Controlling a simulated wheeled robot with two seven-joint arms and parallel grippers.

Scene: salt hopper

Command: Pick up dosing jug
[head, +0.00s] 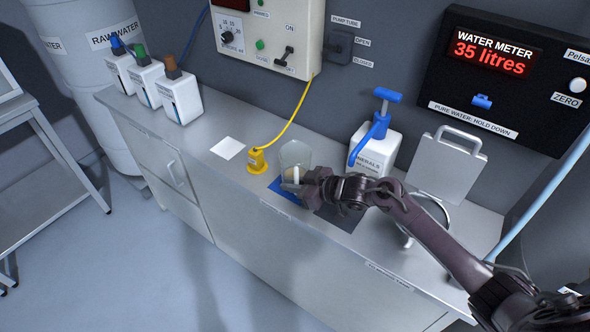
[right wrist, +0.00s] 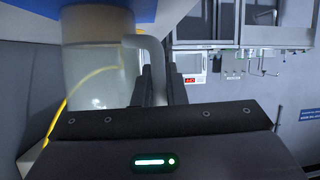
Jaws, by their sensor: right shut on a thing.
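The dosing jug (head: 294,156) is a translucent pale cup with a handle. In the head view it stands at a blue mat (head: 285,190) on the grey counter; I cannot tell whether its base touches the mat. My right gripper (head: 300,182) reaches it from the right and is shut on its handle. In the right wrist view the jug (right wrist: 98,60) is at the left, and its curved handle (right wrist: 157,60) lies between the dark fingers (right wrist: 160,85). The gripper hides part of the jug's lower side. My left gripper is in neither view.
A yellow probe (head: 257,162) with a cable stands left of the jug. A white card (head: 228,148) lies farther left. A minerals pump bottle (head: 375,150) stands behind my right arm. An open-lidded steel hopper (head: 447,170) is at right. Several white bottles (head: 180,97) stand far left.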

